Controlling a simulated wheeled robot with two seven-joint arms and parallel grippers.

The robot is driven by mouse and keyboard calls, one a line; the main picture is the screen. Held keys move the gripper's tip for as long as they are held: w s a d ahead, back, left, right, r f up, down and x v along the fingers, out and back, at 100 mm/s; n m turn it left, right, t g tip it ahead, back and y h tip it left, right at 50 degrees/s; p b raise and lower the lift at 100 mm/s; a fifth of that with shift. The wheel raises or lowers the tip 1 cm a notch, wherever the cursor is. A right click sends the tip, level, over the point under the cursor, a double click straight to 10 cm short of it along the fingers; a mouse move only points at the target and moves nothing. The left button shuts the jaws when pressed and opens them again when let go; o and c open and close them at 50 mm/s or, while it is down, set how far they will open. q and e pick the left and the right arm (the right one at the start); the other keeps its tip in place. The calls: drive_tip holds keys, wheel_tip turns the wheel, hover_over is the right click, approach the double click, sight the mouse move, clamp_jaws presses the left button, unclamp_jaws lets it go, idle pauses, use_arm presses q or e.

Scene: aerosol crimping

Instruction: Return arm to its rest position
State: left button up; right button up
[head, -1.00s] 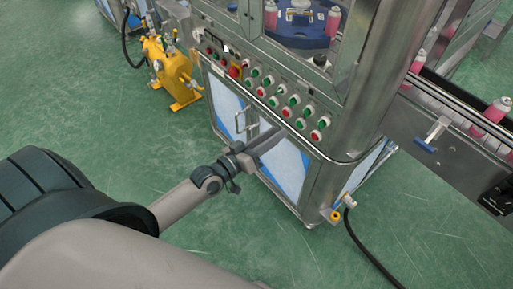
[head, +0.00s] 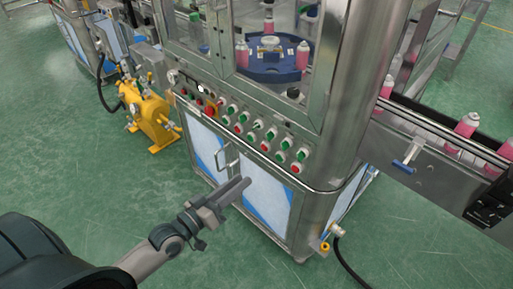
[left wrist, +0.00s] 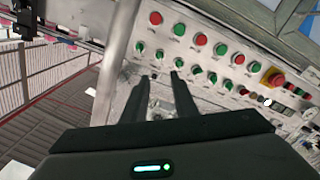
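My left gripper (head: 240,190) is in front of the crimping machine's lower cabinet (head: 268,198), below the button panel (head: 245,130). In the left wrist view its two dark fingers (left wrist: 160,76) stand apart with nothing between them, pointing toward the panel of red and green buttons (left wrist: 220,48). The gripper looks clear of the panel, though the exact distance cannot be told. My left arm comes in from the lower left of the head view. My right gripper is not in view.
A yellow pump-like unit (head: 150,118) stands left of the machine. A conveyor (head: 440,132) with pink cans (head: 467,125) runs out to the right. A door handle (head: 228,160) juts from the cabinet, and a black hose (head: 345,262) lies on the floor. Green floor at lower right is mostly clear.

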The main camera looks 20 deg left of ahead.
use_arm(q)
drive_tip(key=s+a+f+m+g+y, duration=0.15)
drive_tip(key=s+f+g, duration=0.3)
drive_tip(key=f, duration=1.35)
drive_tip(key=s+a+f+g+y, duration=0.25)
drive_tip(key=s+f, duration=0.25)
drive_tip(key=f, duration=1.4)
drive_tip(key=s+d+f+m+g, duration=0.1)
drive_tip(key=s+d+f+g, duration=0.2)
drive_tip(key=s+f, duration=0.7)
drive_tip(key=s+d+f+m+g+y, duration=0.1)
drive_tip(key=s+d+f+m+g, duration=0.1)
drive_tip(key=s+f, duration=0.8)
drive_tip(key=s+d+g, duration=0.1)
drive_tip(key=s+g, duration=0.1)
drive_tip(key=s, duration=0.4)
drive_tip(key=shift+d+y, duration=0.3)
drive_tip(key=shift+d, duration=0.05)
